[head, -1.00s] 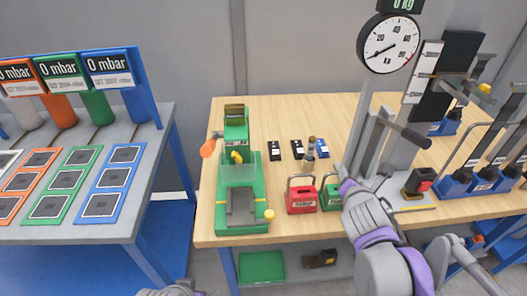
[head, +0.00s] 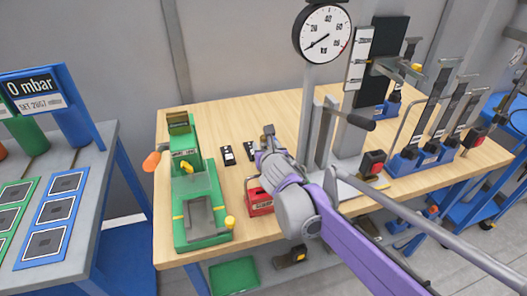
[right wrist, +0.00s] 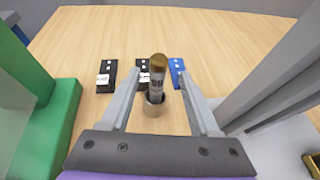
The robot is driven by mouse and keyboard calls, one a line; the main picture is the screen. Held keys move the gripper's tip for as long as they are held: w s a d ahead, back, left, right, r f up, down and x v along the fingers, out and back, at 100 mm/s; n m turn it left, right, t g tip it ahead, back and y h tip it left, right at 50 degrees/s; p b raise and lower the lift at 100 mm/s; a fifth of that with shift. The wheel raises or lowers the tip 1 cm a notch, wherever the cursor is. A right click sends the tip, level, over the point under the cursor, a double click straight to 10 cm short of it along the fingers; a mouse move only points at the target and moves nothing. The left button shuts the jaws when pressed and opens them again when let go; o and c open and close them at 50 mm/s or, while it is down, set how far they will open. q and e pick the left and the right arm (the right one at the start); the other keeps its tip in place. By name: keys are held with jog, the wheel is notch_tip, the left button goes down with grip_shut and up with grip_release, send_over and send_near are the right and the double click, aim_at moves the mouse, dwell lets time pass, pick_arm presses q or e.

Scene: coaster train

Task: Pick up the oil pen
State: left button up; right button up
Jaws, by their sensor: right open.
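The oil pen (right wrist: 157,85) is a small upright cylinder with a brown top and a printed label, in a round grey holder on the wooden table. In the right wrist view my right gripper (right wrist: 161,76) is open, with one finger on each side of the pen and gaps showing. In the head view my right gripper (head: 266,143) is over the table behind the red case, and it mostly hides the pen. My left gripper is not in view.
Two black blocks (right wrist: 105,76) and a blue block (right wrist: 177,72) lie just behind the pen. A green press (head: 200,205) stands left, a red case (head: 258,198) in front. A grey column stand with a dial gauge (head: 322,34) rises close on the right.

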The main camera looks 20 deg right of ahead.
aim_at(264, 145)
jog(key=x, duration=0.3)
jog(key=shift+w+a+f, duration=0.1)
jog(key=shift+w+f, duration=0.05)
grip_shut()
